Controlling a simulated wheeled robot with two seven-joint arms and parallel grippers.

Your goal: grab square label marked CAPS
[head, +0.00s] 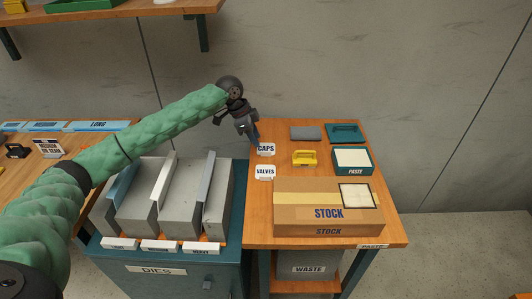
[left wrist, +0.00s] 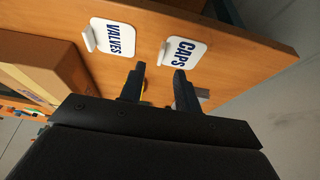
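The white square CAPS label (head: 266,149) stands near the left edge of the wooden table, behind the VALVES label (head: 264,172). In the left wrist view the CAPS label (left wrist: 181,52) is just ahead of the fingertips, and the VALVES label (left wrist: 112,38) is to its left. My left gripper (head: 256,143) is beside the CAPS label in the head view. In the left wrist view its two fingers (left wrist: 159,72) are apart with nothing visible between them. My right gripper is not in view.
A STOCK box (head: 328,213) fills the table's front. A yellow item (head: 305,157), a PASTE container (head: 352,161) and a grey pad (head: 306,133) lie to the right of the labels. The dies cabinet (head: 155,270) stands left of the table.

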